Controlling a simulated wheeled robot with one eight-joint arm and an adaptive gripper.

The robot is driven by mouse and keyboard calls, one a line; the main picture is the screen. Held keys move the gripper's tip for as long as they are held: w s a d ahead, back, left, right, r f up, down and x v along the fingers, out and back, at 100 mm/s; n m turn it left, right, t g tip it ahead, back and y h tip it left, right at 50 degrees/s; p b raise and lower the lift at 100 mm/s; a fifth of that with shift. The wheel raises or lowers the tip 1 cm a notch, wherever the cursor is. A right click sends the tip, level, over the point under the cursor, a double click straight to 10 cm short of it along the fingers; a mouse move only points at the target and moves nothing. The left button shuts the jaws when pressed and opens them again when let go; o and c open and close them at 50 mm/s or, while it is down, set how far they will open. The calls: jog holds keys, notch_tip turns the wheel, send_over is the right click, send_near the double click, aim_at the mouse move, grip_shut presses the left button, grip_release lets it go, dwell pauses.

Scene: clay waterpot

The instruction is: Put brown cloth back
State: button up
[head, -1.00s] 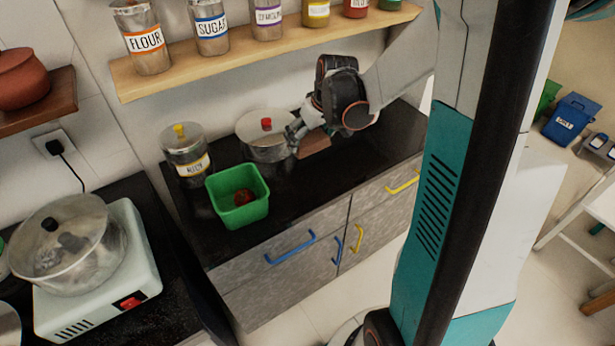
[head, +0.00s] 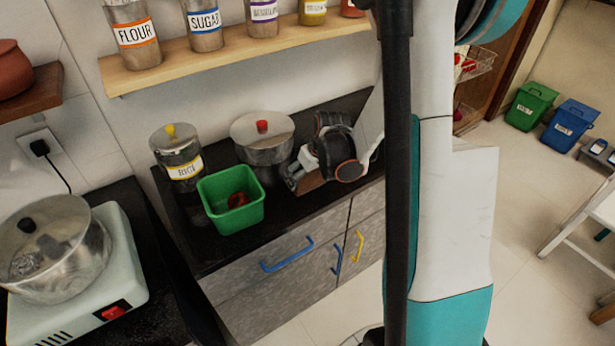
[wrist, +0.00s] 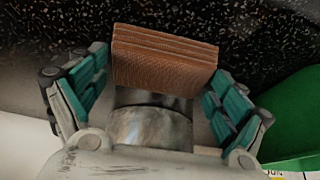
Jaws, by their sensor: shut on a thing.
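The brown cloth (head: 310,185) is a folded, flat block close to the dark counter, right of the green tub. In the wrist view the brown cloth (wrist: 165,57) shows its layered folds between the two teal-padded fingers. My gripper (head: 298,181) is shut on it; it also shows in the wrist view (wrist: 158,80). In the head view my wrist partly covers the cloth. I cannot tell whether the cloth touches the counter.
The green tub (head: 212,213) holds a red item (head: 238,200). The lidded steel pot (head: 262,150) stands just behind my gripper, and the rice jar (head: 180,160) stands left. A jar shelf (head: 170,66) hangs above. Bare counter (wrist: 60,25) shows in the wrist view.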

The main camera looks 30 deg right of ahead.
jog(key=shift+r, duration=0.1)
jog(key=shift+f, duration=0.25)
jog(key=o, duration=0.7)
jog(key=shift+r, duration=0.1)
jog(key=shift+o, duration=0.2)
jog(key=shift+r, duration=0.1)
jog(key=shift+r, duration=0.25)
jog(key=p+v, duration=0.4)
jog(key=v, duration=0.7)
jog(key=shift+s+r+p, duration=0.3)
